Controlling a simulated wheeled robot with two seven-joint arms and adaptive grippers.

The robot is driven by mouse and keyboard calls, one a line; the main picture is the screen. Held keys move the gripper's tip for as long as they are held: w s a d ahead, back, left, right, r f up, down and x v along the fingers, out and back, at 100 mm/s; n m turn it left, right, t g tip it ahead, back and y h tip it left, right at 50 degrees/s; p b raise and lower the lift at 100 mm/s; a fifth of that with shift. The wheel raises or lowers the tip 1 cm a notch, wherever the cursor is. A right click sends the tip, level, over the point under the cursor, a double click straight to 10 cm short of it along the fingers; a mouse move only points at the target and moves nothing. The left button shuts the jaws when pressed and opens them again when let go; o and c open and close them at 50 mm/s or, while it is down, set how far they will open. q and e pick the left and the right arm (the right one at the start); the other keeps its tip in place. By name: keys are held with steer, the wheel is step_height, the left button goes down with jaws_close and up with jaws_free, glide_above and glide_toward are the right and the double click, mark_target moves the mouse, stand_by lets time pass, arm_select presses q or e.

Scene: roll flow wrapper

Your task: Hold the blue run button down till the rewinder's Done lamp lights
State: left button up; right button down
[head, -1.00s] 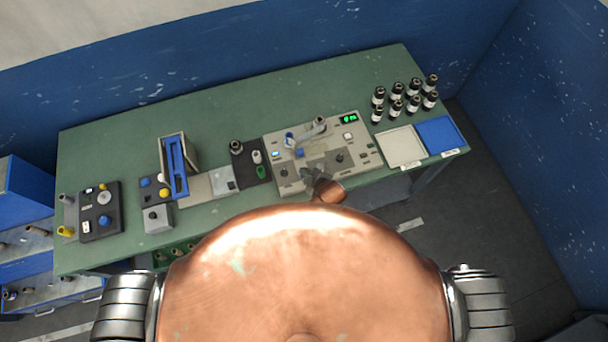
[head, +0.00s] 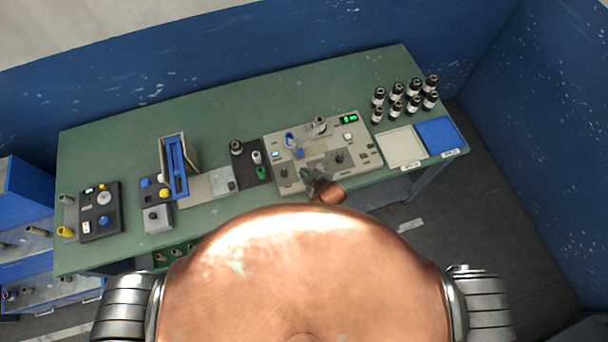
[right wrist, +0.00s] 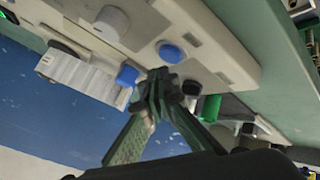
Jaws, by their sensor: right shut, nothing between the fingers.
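The rewinder (head: 318,120) is the beige panel right of the bench's middle, with a lit green display (head: 348,119). In the right wrist view a round blue button (right wrist: 170,53) sits on the pale panel, with a blue cap (right wrist: 127,75) left of it. A small blue part (head: 299,153) shows on the panel in the head view; I cannot tell which of the two it is. My right gripper (right wrist: 160,85) is shut and empty, its tips close to the button in the picture; contact is unclear. I cannot make out which lamp is Done. My left gripper is not in view.
A pale tray (head: 401,147) and a blue tray (head: 439,135) lie right of the panel, with several dark bottles (head: 404,97) behind. A dark holder (head: 249,162) stands at its left. The bench's back is clear.

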steer(key=shift+f, duration=0.2)
steer(key=shift+f, duration=0.2)
